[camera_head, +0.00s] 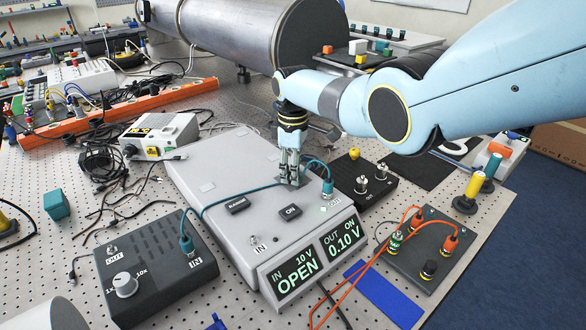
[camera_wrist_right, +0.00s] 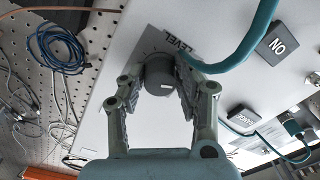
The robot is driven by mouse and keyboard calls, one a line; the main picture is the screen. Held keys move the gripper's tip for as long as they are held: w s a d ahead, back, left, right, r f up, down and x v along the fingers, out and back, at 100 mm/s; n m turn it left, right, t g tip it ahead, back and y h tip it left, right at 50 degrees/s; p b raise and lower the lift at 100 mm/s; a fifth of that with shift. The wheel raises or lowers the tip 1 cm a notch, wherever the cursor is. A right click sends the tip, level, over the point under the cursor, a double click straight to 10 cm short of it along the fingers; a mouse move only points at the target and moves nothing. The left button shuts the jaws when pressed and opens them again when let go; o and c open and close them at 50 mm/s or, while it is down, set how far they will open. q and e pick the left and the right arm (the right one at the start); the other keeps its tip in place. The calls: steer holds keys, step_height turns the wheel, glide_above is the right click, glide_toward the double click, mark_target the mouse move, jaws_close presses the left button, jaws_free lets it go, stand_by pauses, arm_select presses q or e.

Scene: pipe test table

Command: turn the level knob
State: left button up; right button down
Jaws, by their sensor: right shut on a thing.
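The level knob (camera_wrist_right: 159,74) is a dark round knob with a pale mark, beside the printed word LEVEL in the right wrist view. It sits on the light grey instrument box (camera_head: 215,185). My right gripper (camera_head: 289,172) reaches down onto the top of that box in the head view. In the wrist view my right gripper (camera_wrist_right: 157,88) has its two fingers on either side of the knob, shut on it. In the head view the fingers hide the knob. The box's display reads IN 10 V OPEN and OUT ON 0.10 V. My left gripper is not in view.
An ON button (camera_head: 290,212) and a RANGE button (camera_head: 237,205) sit near the knob. A teal cable (camera_wrist_right: 240,40) runs close to the right finger. A dark box (camera_head: 150,275) with a white knob stands at front left. A black box with terminals (camera_head: 362,180) stands right.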

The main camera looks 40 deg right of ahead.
steer(key=shift+w+n, duration=0.1)
steer(key=shift+n, duration=1.9)
steer(key=c, duration=0.9)
jaws_free()
steer(key=shift+c, duration=0.2)
steer(key=shift+r, duration=0.1)
step_height(320, 180, up, 12)
steer(key=shift+f, duration=0.2)
